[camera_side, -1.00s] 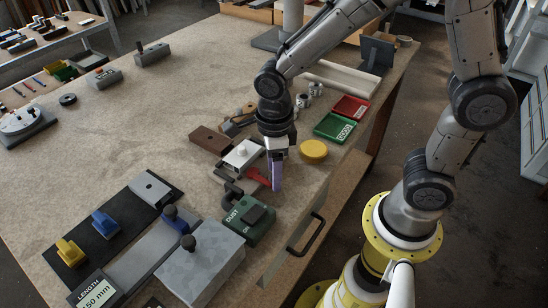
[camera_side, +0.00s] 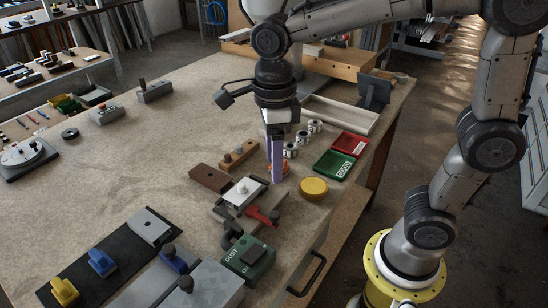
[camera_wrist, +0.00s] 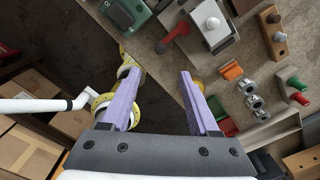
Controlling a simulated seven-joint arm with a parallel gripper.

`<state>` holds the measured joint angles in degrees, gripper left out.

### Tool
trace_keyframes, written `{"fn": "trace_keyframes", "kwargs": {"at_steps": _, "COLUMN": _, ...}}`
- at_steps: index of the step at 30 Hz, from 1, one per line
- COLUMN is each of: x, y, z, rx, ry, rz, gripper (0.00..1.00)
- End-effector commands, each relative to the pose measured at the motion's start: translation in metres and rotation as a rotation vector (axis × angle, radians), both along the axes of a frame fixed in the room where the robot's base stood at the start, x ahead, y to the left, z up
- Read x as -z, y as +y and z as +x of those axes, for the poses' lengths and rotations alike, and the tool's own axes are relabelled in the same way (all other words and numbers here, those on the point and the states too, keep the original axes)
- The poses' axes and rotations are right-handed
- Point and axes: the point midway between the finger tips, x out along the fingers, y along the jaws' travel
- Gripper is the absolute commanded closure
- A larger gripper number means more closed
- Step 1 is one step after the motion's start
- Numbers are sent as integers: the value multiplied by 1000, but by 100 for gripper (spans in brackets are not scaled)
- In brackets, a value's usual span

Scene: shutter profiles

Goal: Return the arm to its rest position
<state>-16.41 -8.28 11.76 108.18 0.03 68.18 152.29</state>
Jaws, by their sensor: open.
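My gripper (camera_side: 277,178) points straight down over the workbench (camera_side: 150,190), with its purple fingers just behind the red-handled clamp (camera_side: 262,214). In the wrist view, my gripper (camera_wrist: 160,76) has its two fingers well apart, with nothing between them. The clamp's red handle (camera_wrist: 177,35) shows there beyond the fingers. An orange piece (camera_wrist: 232,72) lies right of the fingers, and part of it is hidden behind them in the side view. I cannot tell how high the fingertips are above the bench.
A yellow disc (camera_side: 313,188), a green tray (camera_side: 335,165) and a red tray (camera_side: 350,144) lie right of my gripper. Several metal cylinders (camera_side: 303,137) stand behind it. A green DUST box (camera_side: 248,258) is in front. The left middle of the bench is clear.

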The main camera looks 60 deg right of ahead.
Motion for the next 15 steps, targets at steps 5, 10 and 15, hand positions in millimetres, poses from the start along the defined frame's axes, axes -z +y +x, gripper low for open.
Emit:
{"fn": "trace_keyframes", "kwargs": {"at_steps": 5, "x": 0, "y": 0, "z": 0, "rx": 0, "ry": 0, "rz": 0, "gripper": 38}}
{"fn": "trace_keyframes", "kwargs": {"at_steps": 10, "x": -9, "y": -8, "z": 0, "rx": 25, "ry": -31, "rz": 9, "gripper": 38}}
{"fn": "trace_keyframes", "kwargs": {"at_steps": 15, "x": -32, "y": -32, "z": -22, "rx": 65, "ry": -123, "rz": 28, "gripper": 38}}
